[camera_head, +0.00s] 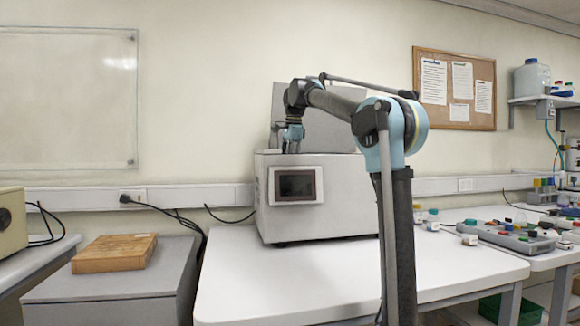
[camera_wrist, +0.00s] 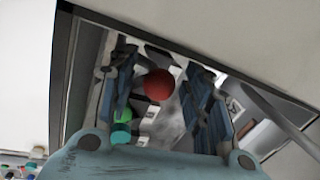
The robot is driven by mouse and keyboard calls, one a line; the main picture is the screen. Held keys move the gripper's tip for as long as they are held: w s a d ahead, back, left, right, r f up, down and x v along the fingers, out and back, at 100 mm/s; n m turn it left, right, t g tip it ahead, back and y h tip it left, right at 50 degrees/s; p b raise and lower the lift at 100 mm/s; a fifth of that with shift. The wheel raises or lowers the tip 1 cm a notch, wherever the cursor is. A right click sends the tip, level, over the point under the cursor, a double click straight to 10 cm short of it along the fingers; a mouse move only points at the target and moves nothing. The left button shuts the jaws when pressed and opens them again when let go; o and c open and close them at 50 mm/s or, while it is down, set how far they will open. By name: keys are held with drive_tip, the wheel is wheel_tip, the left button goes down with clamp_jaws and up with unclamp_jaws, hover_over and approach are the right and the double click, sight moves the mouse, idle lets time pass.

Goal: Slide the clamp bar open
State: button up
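A white box-shaped instrument (camera_head: 330,215) with a dark screen (camera_head: 297,186) stands on the bench, its lid (camera_head: 315,120) raised. My gripper (camera_head: 291,140) points down at the instrument's top left. In the wrist view my gripper (camera_wrist: 160,72) is open, with one blue-grey finger on each side of a round red knob (camera_wrist: 158,84). I cannot tell whether either finger touches the knob. Green round parts (camera_wrist: 121,133) show near the left finger. The clamp bar cannot be clearly made out; whether the red knob belongs to it is unclear. The head view hides the instrument's inside.
The dark-edged opening frames the fingers in the wrist view. The white bench (camera_head: 270,290) is clear in front of the instrument. A wooden block (camera_head: 115,253) lies on the grey cabinet at left. A tray (camera_head: 510,238) with several bottles is at right.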

clamp_jaws()
drive_tip(key=shift+s+d, duration=0.25)
drive_tip(key=shift+s, duration=0.6)
drive_tip(key=shift+o, duration=0.3)
unclamp_jaws()
drive_tip(key=shift+s, duration=0.15)
drive_tip(key=shift+w, duration=0.25)
